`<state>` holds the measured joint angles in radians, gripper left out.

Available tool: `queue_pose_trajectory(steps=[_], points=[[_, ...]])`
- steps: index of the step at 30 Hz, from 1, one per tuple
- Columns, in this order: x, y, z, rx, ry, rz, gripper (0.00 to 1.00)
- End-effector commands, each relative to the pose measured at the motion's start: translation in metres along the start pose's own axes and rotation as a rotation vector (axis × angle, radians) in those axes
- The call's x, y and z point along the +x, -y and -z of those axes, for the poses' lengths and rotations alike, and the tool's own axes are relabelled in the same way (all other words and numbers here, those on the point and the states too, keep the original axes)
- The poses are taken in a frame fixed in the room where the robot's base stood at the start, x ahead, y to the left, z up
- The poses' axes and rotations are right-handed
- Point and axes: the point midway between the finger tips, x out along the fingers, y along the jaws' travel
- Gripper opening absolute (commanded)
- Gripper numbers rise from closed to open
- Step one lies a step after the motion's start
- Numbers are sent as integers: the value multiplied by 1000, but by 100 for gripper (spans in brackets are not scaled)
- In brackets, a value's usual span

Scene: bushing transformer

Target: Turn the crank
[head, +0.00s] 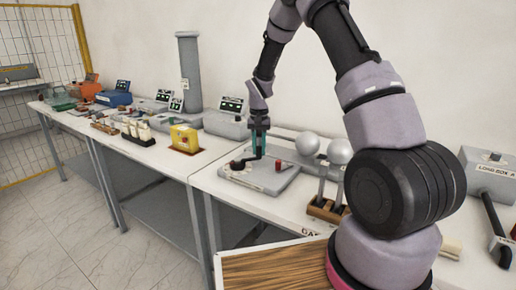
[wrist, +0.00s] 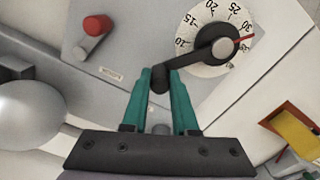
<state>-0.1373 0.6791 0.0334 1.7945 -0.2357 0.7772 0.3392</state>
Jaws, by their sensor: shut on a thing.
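The black crank (wrist: 196,60) sits on a round white dial (wrist: 228,22) with numbers and a red pointer in the wrist view. Its arm runs from the hub down left to a handle between the teal fingers of my gripper (wrist: 162,80). My gripper is shut on the crank handle. In the head view my gripper (head: 258,150) points down at the crank (head: 239,164) on a grey device plate (head: 262,179). The fingers partly hide the handle.
A small red-knobbed lever (wrist: 97,25) sits on the same plate. Two silver spheres (head: 323,148) on posts stand right of the device. A yellow device (head: 185,138) stands to the left on the neighbouring table. A wooden-topped board (head: 275,270) is in front.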

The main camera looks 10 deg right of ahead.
Motion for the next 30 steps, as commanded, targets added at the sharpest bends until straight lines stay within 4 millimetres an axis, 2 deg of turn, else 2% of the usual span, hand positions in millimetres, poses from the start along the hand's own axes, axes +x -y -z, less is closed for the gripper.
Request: queue_pose_trajectory(steps=[15, 30], points=[[-1, -8, -40, 468, -1, 0, 0], [0, 0, -77, 917, -1, 0, 0]])
